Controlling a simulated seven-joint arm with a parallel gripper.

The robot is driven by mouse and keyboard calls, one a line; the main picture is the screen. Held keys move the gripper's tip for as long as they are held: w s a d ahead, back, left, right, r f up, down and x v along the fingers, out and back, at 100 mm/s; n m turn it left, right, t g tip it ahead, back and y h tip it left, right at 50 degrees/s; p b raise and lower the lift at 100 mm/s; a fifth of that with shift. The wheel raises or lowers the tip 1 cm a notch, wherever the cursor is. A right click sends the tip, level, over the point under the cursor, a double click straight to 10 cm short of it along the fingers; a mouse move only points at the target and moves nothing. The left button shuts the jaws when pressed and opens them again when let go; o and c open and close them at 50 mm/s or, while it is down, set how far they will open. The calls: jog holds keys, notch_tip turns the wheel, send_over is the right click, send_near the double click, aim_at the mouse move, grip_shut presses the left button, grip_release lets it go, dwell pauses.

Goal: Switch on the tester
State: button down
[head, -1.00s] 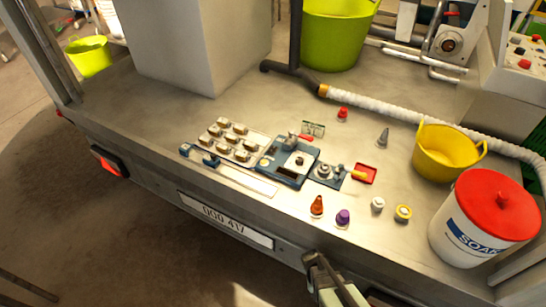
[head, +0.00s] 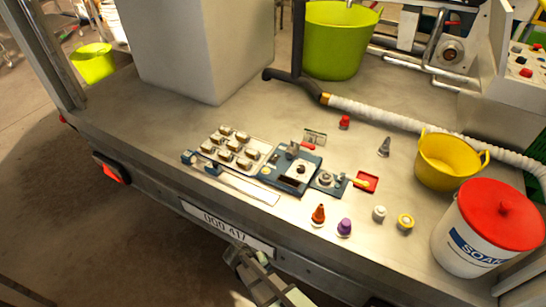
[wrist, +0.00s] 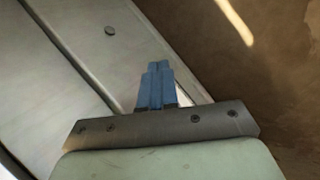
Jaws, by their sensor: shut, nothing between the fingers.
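A blue device with a light square plate and a red-tipped lever (head: 298,168) sits mid-deck on the trailer bed; it may be the tester, but no label is readable. Which part is the switch I cannot tell. My gripper (head: 238,254) is in front of the trailer's front edge, by the licence plate, well short of the devices. In the wrist view its blue fingers (wrist: 157,70) are shut and empty.
A tray of several brownish blocks (head: 231,148) lies left of the device. Small knobs stand to the right, including an orange cone (head: 318,215) and a purple one (head: 344,227). A yellow bucket (head: 447,160) and soap tub (head: 485,235) stand farther right. The front-left deck is clear.

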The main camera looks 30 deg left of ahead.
jog(key=s+a+r+n+t+y, duration=0.15)
jog(key=s+a+r, duration=0.35)
jog(key=a, duration=0.5)
jog(key=s+a+r+n+y, duration=0.15)
jog(key=s+a+r, duration=0.25)
jog(key=a+r, duration=0.45)
jog(key=s+a+r+t+y, duration=0.1)
jog(key=s+a+r+y, duration=0.3)
jog(key=a, duration=0.7)
jog(key=w+d+r+g+h, duration=0.1)
jog(key=w+r, duration=0.3)
jog(key=w, duration=0.3)
jog(key=w+d+r+n+g+h, duration=0.1)
jog(key=w+r, duration=0.4)
jog(key=w, duration=0.3)
jog(key=w+d+r+g+h, duration=0.1)
jog(key=w+r, duration=0.4)
jog(key=w, duration=0.3)
jog(key=shift+w+n+g, duration=0.15)
jog(key=shift+n+g, duration=0.15)
jog(key=shift+g, duration=0.05)
jog(key=w+d+r+n+g, duration=0.1)
jog(key=w+d+r+g, duration=0.1)
jog(key=w+d+r, duration=0.4)
jog(key=w+d+r+n+g, duration=0.2)
jog(key=w+d+r, duration=0.5)
jog(key=w, duration=0.7)
jog(key=shift+w+d+r+y, duration=0.15)
jog(key=shift+d+r+y, duration=0.05)
jog(key=shift+y, duration=0.2)
